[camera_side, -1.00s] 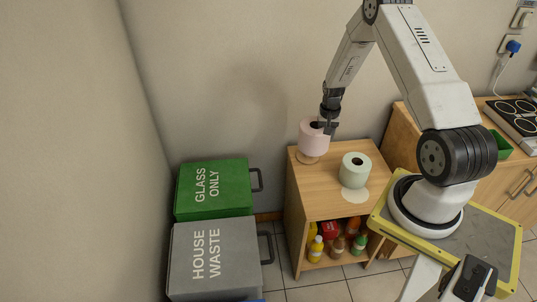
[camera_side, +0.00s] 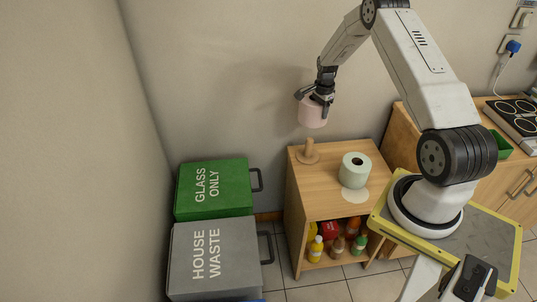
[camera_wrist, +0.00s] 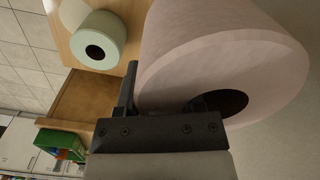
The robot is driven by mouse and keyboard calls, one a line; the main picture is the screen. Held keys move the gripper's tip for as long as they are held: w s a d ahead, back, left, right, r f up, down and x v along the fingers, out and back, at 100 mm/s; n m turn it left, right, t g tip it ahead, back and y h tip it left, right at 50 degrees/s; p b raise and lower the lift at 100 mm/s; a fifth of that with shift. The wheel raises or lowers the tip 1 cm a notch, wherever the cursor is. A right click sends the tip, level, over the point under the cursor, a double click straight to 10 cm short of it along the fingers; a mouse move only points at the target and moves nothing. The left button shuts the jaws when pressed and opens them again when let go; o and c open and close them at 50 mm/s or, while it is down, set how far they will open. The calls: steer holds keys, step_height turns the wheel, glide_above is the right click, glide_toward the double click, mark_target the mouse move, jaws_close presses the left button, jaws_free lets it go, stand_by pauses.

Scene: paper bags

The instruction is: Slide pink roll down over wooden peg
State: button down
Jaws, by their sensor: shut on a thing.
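The pink roll (camera_side: 312,114) is held in the air above the wooden peg (camera_side: 309,151), clear of its top. The peg stands upright on a round base on the wooden cabinet top (camera_side: 327,182). My gripper (camera_side: 318,95) is shut on the roll's upper wall. In the wrist view the pink roll (camera_wrist: 215,60) fills the right side; one finger of my gripper (camera_wrist: 163,95) is in its dark hole and the other is outside. The peg is not visible in the wrist view.
A pale green roll (camera_side: 355,174) stands on the cabinet top to the right of the peg; it also shows in the wrist view (camera_wrist: 97,45). Bottles (camera_side: 316,249) sit on the shelf below. A green bin (camera_side: 212,187) and a grey bin (camera_side: 213,258) stand at left.

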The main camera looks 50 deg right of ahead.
mark_target(319, 124)
steer(key=shift+r, duration=0.1)
steer(key=shift+f, duration=0.2)
step_height(319, 124, down, 14)
stand_by(2.3)
steer(key=shift+f, duration=0.15)
steer(key=shift+c, duration=0.6)
jaws_free()
steer(key=shift+r, duration=4.05)
